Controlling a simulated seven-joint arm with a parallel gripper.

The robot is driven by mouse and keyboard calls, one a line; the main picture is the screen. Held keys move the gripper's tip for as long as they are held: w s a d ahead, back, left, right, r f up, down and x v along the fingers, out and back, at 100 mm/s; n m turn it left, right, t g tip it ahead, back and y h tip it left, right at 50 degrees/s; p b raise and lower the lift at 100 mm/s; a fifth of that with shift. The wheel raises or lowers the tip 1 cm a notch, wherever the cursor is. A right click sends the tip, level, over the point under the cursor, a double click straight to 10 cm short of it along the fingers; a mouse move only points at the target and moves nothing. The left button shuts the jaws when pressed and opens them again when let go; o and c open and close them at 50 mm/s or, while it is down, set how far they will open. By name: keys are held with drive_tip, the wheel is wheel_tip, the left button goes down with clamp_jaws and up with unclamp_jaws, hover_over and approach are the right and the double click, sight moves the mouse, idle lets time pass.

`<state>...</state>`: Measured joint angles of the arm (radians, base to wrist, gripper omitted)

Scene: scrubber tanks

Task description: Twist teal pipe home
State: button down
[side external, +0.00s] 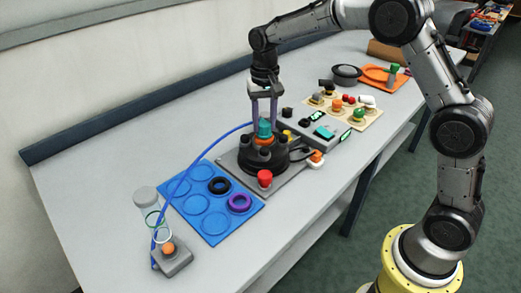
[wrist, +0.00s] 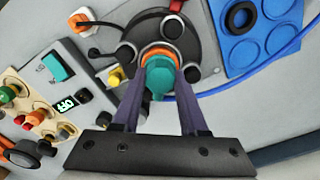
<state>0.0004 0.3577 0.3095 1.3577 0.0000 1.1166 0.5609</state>
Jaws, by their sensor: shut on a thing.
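The teal pipe (side external: 264,128) stands upright in the middle of the black round base (side external: 247,160), with an orange ring around its lower part. In the wrist view the teal pipe (wrist: 160,75) shows end-on between the fingers, with the orange ring (wrist: 150,54) behind it. My gripper (side external: 263,117) comes straight down from above, its purple fingers shut on the teal pipe's upper part. In the wrist view my gripper (wrist: 160,84) has a finger on each side of the pipe. The pipe's lower end is hidden inside the base.
A blue tray (side external: 239,216) with black and purple rings lies left of the base. A red knob (side external: 265,177) stands in front. A switch panel (side external: 341,136) and a beige board (side external: 372,118) sit to the right.

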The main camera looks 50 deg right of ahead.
drive_tip(key=shift+m, duration=0.8)
drive_tip(key=shift+m, duration=0.8)
drive_tip(key=shift+f, duration=0.25)
drive_tip(key=shift+c, duration=1.8)
unclamp_jaws()
drive_tip(key=shift+o, duration=0.3)
